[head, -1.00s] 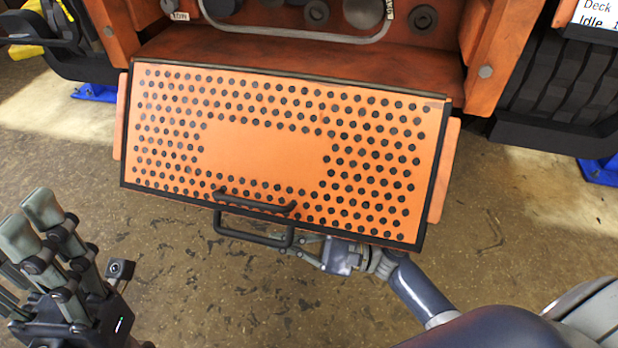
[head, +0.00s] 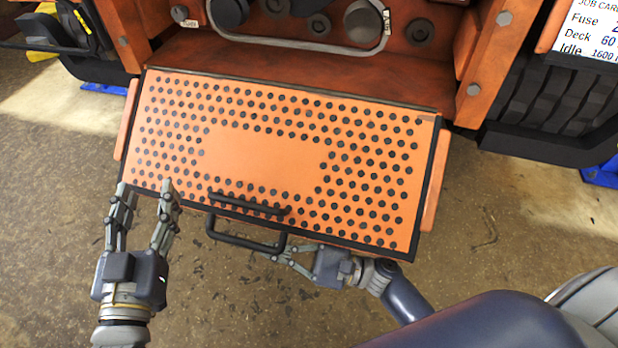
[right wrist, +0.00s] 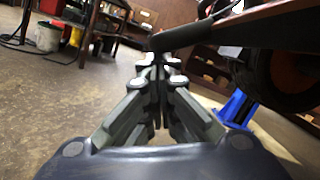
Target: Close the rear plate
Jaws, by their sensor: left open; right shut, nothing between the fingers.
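The rear plate (head: 265,155) is an orange, perforated panel with a dark rim. It is hinged at its far edge and folded out toward me in the head view. A black bar handle (head: 245,235) is on its near edge. My left gripper (head: 144,190) is open at the plate's near left corner, its fingertips overlapping the plate's edge in the picture; I cannot tell whether they touch. My right gripper (head: 285,258) is shut and empty, just below the near edge beside the handle. In the right wrist view its closed fingers (right wrist: 158,75) are under the dark edge of the plate.
The mower's orange body (head: 300,62) with its opening and hoses stands behind the plate. Dark tyres flank it at left and right (head: 560,100). Blue stands (head: 600,172) are at the wheels. The floor in front is clear.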

